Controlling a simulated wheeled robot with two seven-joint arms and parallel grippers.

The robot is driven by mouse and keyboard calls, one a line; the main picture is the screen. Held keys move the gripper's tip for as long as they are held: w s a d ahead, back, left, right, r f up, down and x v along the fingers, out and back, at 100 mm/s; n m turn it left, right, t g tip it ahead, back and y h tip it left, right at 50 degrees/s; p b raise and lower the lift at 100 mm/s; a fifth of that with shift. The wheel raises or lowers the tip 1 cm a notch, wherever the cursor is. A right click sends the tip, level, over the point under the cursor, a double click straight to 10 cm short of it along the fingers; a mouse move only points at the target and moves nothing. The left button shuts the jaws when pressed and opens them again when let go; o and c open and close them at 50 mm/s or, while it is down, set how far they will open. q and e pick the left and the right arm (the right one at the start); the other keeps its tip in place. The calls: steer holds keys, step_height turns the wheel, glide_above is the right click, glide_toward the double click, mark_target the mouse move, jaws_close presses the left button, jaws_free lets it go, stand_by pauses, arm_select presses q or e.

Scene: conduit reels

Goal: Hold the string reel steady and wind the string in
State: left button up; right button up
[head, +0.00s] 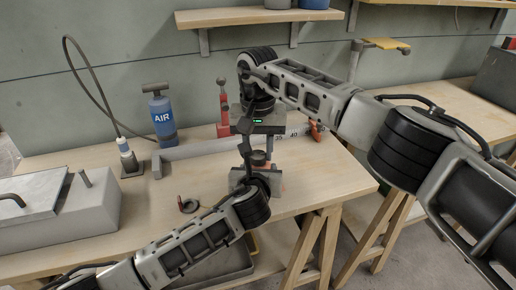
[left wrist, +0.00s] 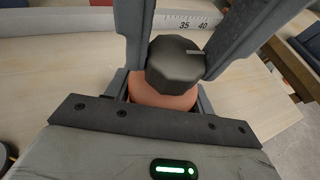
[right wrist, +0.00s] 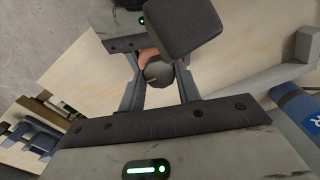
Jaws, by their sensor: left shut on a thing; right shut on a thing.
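The string reel shows as an orange body (left wrist: 165,95) with a dark knob (left wrist: 176,65) on top in the left wrist view. In the head view it is mostly hidden between my two grippers. My left gripper (head: 256,172) is shut on the orange body, low over the table. My right gripper (head: 258,148) comes from above and is shut on the dark knob, which also shows between its fingers in the right wrist view (right wrist: 158,72). I cannot make out any string.
A long grey beam with a number scale (head: 205,148) lies behind the grippers. A blue AIR pump (head: 162,118), a red tool (head: 223,112) and a grey box (head: 92,212) stand around the wooden table. A dark ring (head: 187,205) lies front left. The table's right end is clear.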

steer(key=m, duration=0.4)
steer(key=shift+m, duration=2.1)
steer(key=o, duration=1)
